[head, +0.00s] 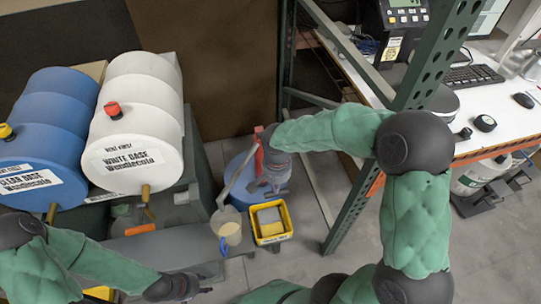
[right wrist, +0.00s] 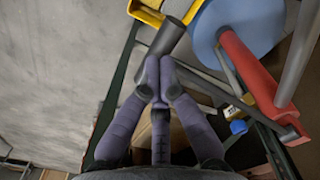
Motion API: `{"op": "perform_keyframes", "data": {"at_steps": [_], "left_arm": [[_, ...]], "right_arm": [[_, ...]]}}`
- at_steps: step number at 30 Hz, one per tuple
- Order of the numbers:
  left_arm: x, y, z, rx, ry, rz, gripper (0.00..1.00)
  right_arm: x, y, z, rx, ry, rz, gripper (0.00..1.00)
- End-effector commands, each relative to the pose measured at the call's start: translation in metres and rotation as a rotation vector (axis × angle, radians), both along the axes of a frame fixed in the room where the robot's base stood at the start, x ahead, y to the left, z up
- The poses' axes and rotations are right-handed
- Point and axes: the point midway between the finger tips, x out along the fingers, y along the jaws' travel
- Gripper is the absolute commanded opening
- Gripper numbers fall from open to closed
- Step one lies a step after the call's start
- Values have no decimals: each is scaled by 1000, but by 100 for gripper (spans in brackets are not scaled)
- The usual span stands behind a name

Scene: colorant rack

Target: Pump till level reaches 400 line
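A measuring jug (head: 229,236) with a blue handle stands beside the yellow tray, and its inside looks beige. Its level marks are too small to read. A hand pump (head: 244,178) with a red part stands on a blue drum (head: 240,166), its grey spout ending just above the jug. My right gripper (head: 266,180) is at the pump.
A yellow tray (head: 270,238) sits right of the jug. A white drum (head: 138,118) and a blue drum (head: 44,140) lie on a rack at left. A green rack post (head: 376,185) and a white desk (head: 497,118) stand at right. Grey floor is clear below the tray.

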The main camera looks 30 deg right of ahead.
Motion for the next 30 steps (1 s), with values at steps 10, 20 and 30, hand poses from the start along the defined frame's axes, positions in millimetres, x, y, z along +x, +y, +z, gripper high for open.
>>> {"op": "perform_keyframes", "data": {"at_steps": [10,20,30], "left_arm": [[0,0,30,0,0,0,40],[0,0,54,0,0,0,40],[0,0,79,0,0,0,40]], "right_arm": [[1,0,40,0,-4,0,0],[1,0,74,0,-4,-1,0],[1,0,108,0,-3,0,0]]}}
